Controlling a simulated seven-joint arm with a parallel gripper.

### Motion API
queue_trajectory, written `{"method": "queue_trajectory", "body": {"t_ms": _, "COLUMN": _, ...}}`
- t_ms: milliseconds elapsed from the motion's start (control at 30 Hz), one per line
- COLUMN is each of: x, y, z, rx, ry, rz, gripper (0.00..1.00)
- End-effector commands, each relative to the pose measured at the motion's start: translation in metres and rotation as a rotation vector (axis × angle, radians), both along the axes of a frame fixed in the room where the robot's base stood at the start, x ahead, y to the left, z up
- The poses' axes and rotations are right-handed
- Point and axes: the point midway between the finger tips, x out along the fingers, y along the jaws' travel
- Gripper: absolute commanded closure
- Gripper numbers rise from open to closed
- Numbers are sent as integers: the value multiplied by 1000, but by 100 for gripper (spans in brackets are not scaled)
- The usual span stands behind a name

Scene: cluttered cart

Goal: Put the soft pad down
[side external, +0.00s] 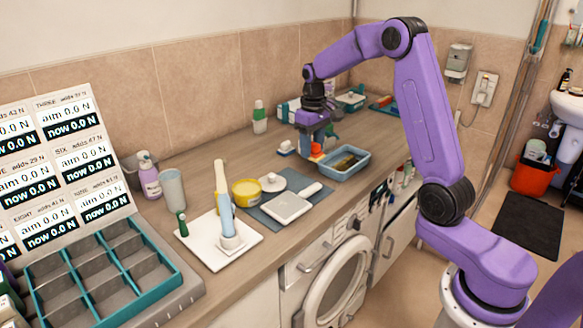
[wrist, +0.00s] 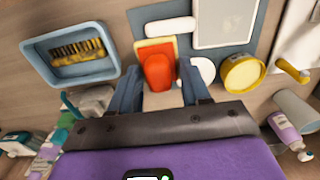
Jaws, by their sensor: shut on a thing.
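My gripper (side external: 315,141) points down over the counter, just left of the blue tub. In the wrist view its two fingers (wrist: 158,76) stand either side of a red-orange rounded block, which joins a flat yellow-orange pad; I take these together as the soft pad (wrist: 156,47). The gripper is shut on it. In the side view the soft pad (side external: 316,151) shows as a small orange patch under the fingers. Its underside is hidden, and I cannot tell whether it touches the counter.
The blue tub (side external: 364,166) holds a yellow-brown brush (wrist: 78,52). A dark mat (side external: 263,216) carries a white flat slab (side external: 290,207). A yellow tin (side external: 246,191) stands beside it. A white board (side external: 214,257) holds upright items. Bottles stand by the wall. Counter front edge is near.

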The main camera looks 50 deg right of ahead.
Motion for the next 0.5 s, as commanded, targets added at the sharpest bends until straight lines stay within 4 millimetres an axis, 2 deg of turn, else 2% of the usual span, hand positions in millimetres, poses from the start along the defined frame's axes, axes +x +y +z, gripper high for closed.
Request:
{"method": "queue_trajectory", "body": {"t_ms": 300, "x": 52, "y": -12, "z": -25, "rx": 0, "ry": 1, "rz": -1, "gripper": 87}}
{"method": "queue_trajectory", "body": {"t_ms": 500, "x": 76, "y": -17, "z": -56, "rx": 0, "ry": 2, "rz": -1, "gripper": 87}}
